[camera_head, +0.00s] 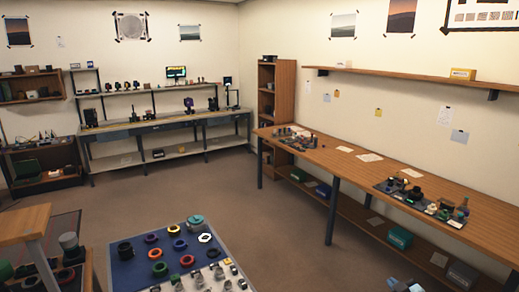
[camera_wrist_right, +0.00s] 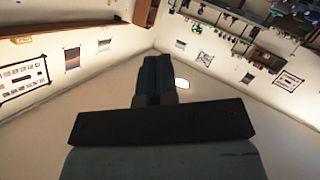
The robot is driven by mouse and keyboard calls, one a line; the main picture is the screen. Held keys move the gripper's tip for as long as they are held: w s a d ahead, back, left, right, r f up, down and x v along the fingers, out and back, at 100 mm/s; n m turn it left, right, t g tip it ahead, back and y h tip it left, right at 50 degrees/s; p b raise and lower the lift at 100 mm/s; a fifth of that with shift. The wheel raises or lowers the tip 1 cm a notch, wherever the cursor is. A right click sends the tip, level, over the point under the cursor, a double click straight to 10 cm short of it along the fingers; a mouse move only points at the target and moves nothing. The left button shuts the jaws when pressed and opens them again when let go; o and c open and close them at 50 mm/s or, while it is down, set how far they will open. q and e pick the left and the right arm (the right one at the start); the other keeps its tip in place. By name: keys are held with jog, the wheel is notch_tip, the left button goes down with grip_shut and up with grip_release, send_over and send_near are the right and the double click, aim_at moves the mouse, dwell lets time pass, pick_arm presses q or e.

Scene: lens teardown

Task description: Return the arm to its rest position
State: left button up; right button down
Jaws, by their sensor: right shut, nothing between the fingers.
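My right gripper (camera_head: 404,286) shows only in part at the bottom edge of the head view, right of the middle, over the floor. In the right wrist view my right gripper (camera_wrist_right: 157,78) has its dark fingers together with nothing between them. It points out into the open room, and the picture there looks upside down. No object is near the fingertips. My left gripper is not in the head view.
A blue mat (camera_head: 130,272) with rings and small parts lies at the bottom. A long wooden bench (camera_head: 330,158) runs along the right wall, with a dark mat (camera_head: 392,190) of parts. A grey workbench (camera_head: 170,124) stands at the back. The floor (camera_head: 270,208) between is clear.

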jog(key=s+a+f+g+y, duration=0.1)
jog(key=s+a+f, duration=0.4)
jog(key=s+a, duration=0.15)
jog(key=s+a+f+g+y, duration=0.1)
jog(key=s+a+f, duration=0.4)
jog(key=s, duration=0.3)
jog(key=s+a+f+m+g, duration=0.1)
jog(key=s+a, duration=0.4)
jog(key=s, duration=0.4)
jog(key=s+a+f+m+y, duration=0.1)
jog(key=s+a, duration=0.4)
jog(key=s, duration=0.4)
jog(key=shift+f+m+g, duration=0.2)
jog(key=shift+m+g, duration=0.2)
